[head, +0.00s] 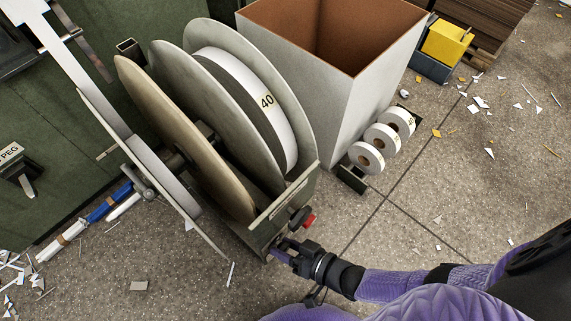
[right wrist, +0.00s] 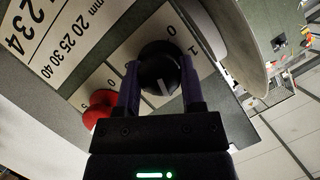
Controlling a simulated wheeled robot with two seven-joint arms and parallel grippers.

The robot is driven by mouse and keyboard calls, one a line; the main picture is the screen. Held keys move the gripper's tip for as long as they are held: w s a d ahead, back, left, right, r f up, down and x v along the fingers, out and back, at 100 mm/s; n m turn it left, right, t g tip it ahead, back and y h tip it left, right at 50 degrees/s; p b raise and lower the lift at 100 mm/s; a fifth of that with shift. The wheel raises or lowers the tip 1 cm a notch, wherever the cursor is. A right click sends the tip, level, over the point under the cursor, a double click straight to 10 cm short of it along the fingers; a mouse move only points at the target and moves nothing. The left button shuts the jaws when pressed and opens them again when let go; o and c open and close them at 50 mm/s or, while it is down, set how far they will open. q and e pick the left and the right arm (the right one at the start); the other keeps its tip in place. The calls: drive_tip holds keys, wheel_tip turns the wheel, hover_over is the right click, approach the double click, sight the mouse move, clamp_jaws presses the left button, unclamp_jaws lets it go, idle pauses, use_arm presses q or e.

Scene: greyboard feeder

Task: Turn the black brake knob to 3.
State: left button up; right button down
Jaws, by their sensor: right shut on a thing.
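The black knob (right wrist: 158,67) sits on a pale scale plate in the right wrist view, between my right gripper's fingers. A short white mark shows on its face, toward the bottom of the picture. The digits 0 and 1 show beside it at upper right; I cannot make out which digit the mark stands at. My right gripper (right wrist: 160,85) is shut on the knob. In the head view, my right gripper (head: 280,250) is at the front lower corner of the green reel stand (head: 285,205), and hides the black knob. My left gripper is out of view.
A red knob (right wrist: 100,108) is close beside the fingers; it also shows in the head view (head: 309,221). The reel stand holds a large roll marked 40 (head: 262,95). Several small rolls (head: 383,137) stand by a tall bin (head: 375,95). Paper scraps litter the floor.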

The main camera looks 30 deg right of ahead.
drive_tip(key=shift+m, duration=0.4)
drive_tip(key=shift+y, duration=0.3)
drive_tip(key=shift+c, duration=1)
unclamp_jaws()
drive_tip(key=shift+s, duration=0.1)
